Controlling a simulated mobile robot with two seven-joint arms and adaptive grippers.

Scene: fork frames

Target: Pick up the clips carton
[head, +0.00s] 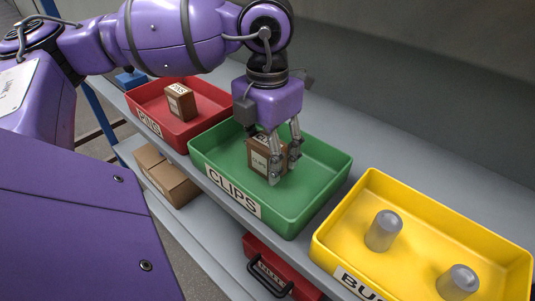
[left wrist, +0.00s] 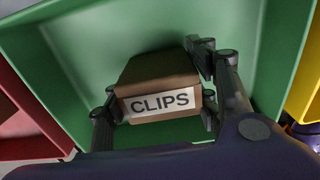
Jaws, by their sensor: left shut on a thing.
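The clips carton (head: 257,156) is a small brown box with a white label, inside the green bin (head: 327,158) marked CLIPS. My left gripper (head: 284,178) reaches down into that bin and is shut on the carton, its fingers on either side of it. In the left wrist view the carton (left wrist: 160,88) sits between the two fingertips (left wrist: 158,100), its CLIPS label facing the camera. The head view does not clearly show whether the carton touches the bin floor. My right gripper is not in view.
A red bin (head: 196,128) with a pins carton (head: 180,102) stands to the left. A yellow bin (head: 420,205) with two grey cylinders (head: 384,230) stands to the right. Below the shelf are a brown box (head: 166,177) and a red toolbox (head: 283,272).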

